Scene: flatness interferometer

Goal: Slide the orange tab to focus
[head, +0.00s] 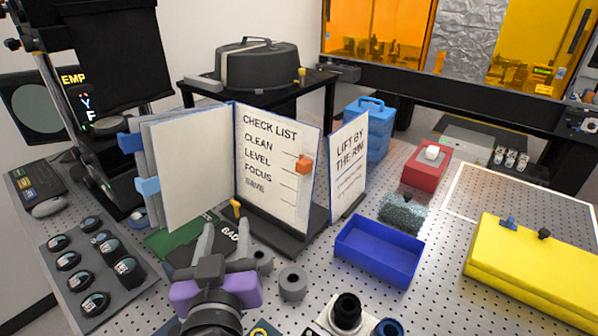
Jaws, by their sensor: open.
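The orange tab (304,164) sits on the right edge of the white check list page (262,212), in the upper half. The page stands upright in an opened binder and reads CLEAN, LEVEL, FOCUS, SAVE from top to bottom, with short lines toward its right edge.
A second upright page (348,160) reading LIFT BY THE RIM stands right of the check list. A blue open bin (378,252), grey ring (293,284) and yellow case (535,265) lie to the right. A panel of round gauges (92,262) is at left. Perforated tabletop shows between them.

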